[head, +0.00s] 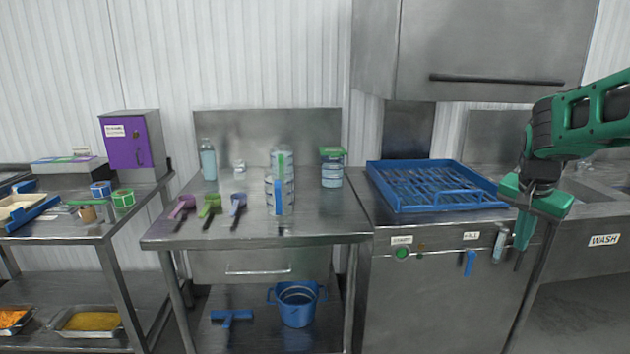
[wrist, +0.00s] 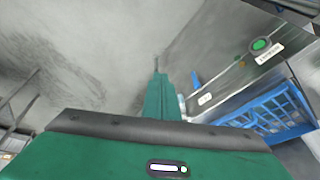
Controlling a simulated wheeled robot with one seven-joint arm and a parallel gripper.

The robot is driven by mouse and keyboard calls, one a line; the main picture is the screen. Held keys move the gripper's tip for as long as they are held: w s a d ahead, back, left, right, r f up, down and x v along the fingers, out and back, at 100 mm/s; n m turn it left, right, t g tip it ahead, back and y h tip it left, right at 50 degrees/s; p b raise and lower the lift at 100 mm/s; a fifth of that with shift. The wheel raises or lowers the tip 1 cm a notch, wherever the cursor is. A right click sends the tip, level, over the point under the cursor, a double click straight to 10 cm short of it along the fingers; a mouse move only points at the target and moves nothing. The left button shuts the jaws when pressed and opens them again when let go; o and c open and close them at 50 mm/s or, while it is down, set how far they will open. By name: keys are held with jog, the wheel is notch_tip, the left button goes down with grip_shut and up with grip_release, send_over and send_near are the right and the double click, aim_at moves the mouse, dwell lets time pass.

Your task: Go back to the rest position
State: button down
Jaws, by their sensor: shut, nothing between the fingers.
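My gripper (head: 522,245) is green and black and hangs fingers down at the right of the head view, in front of the steel dishwasher's right side. Its fingers are together with nothing held. In the wrist view my gripper (wrist: 157,72) shows its green finger pointing away over a blurred grey surface. My arm reaches in from the right edge of the head view.
A blue dish rack (head: 435,187) sits on the dishwasher (head: 440,305). Left of it, a steel table (head: 335,228) holds scoops, stacked containers (head: 280,180) and a green-lidded tub (head: 332,168). A blue bucket (head: 297,305) stands below. A purple cabinet (head: 126,146) is at left.

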jog(key=s+a+f+n+g+y, duration=0.1)
jog(key=s+a+f, duration=0.1)
jog(key=s, duration=0.8)
jog(key=s+a+f+n+y, duration=0.1)
jog(key=s+a+f+n, duration=0.1)
jog(key=s, duration=0.8)
jog(key=s+a+f+n+g+y, duration=0.1)
jog(key=s+a+f+n, duration=0.1)
jog(key=s, duration=0.9)
jog(key=shift+a+f+g, duration=0.25)
jog(key=shift+f+g, duration=0.05)
jog(key=shift+f, duration=0.05)
jog(key=shift+w+f, duration=0.25)
jog(key=shift+w, duration=0.3)
